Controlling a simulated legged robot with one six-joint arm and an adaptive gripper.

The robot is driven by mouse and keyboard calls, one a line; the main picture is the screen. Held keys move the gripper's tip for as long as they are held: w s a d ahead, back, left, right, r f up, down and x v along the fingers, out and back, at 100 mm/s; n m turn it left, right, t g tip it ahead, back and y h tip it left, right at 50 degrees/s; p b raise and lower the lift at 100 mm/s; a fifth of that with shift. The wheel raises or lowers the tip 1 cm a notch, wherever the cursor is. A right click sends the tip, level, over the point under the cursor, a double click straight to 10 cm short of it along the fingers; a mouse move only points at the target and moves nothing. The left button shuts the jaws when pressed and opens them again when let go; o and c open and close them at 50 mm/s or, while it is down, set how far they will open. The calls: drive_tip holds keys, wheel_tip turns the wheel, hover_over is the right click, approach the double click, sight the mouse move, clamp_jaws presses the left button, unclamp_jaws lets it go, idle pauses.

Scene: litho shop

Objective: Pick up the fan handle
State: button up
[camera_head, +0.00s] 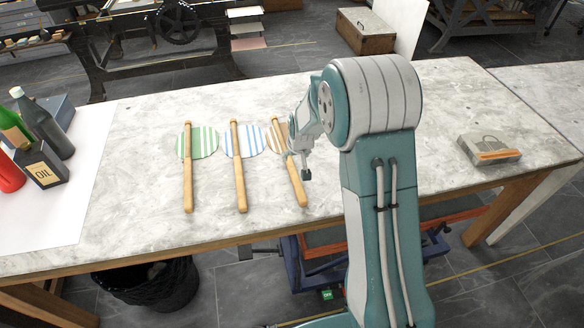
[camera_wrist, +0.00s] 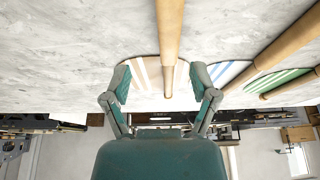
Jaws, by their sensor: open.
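Three striped fans with long wooden handles lie side by side on the marble-topped table. The brown-striped fan (camera_head: 273,137) is the rightmost in the head view; its wooden handle (camera_head: 299,188) slants beneath my gripper (camera_head: 304,168), which hides part of it. In the wrist view this handle (camera_wrist: 169,32) runs down the middle, lined up between the spread fingers of my gripper (camera_wrist: 160,84). The gripper is open and empty. I cannot tell how far the fingers are above the handle. The blue-striped fan's handle (camera_head: 239,180) and green-striped fan's handle (camera_head: 188,180) lie to the left.
The table (camera_head: 420,190) has clear room right of the fans, up to a grey box (camera_head: 489,150) with an orange strip. A black bin (camera_head: 150,284) is below the front edge.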

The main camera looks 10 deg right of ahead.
sight(291, 164)
drive_tip(key=f, duration=0.1)
drive_tip(key=w+a+f, duration=0.1)
drive_tip(key=f, duration=0.1)
drive_tip(key=w+a+f, duration=0.1)
drive_tip(key=shift+f, duration=0.35)
drive_tip(key=shift+w+d+f, duration=0.1)
drive_tip(key=shift+f, duration=0.2)
drive_tip(key=shift+d+f, duration=0.1)
drive_tip(key=shift+d, duration=0.4)
drive_tip(key=shift+a+f, duration=0.15)
drive_tip(key=shift+a, duration=0.25)
drive_tip(key=shift+f, duration=0.1)
drive_tip(key=shift+d, duration=0.15)
drive_tip(key=shift+d, duration=0.1)
